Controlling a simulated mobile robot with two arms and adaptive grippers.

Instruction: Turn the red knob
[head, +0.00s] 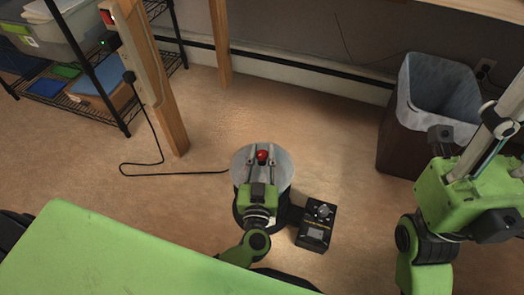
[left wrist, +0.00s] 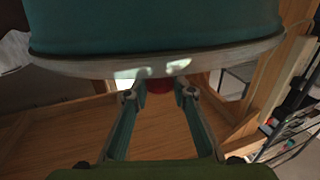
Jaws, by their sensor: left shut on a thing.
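The red knob (head: 262,156) sits on the light grey round top of a drum-like thing (head: 241,163) on the floor. My left gripper (head: 262,153) reaches over this top from the front, one finger on each side of the knob, and is shut on it. In the left wrist view the knob (left wrist: 159,86) shows between the two fingertips, partly hidden, at the metal rim (left wrist: 90,66) of a teal round body. My right arm's green end (head: 470,190) is at the right of the head view, away from the knob; its jaw opening is unclear.
A small black device (head: 316,226) stands just right of the drum. A black cable (head: 150,174) runs from a wooden post (head: 160,95) to the drum. A lined bin (head: 400,125) stands at the right. A wire shelf (head: 95,100) is at the left. A green surface (head: 110,250) is in front.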

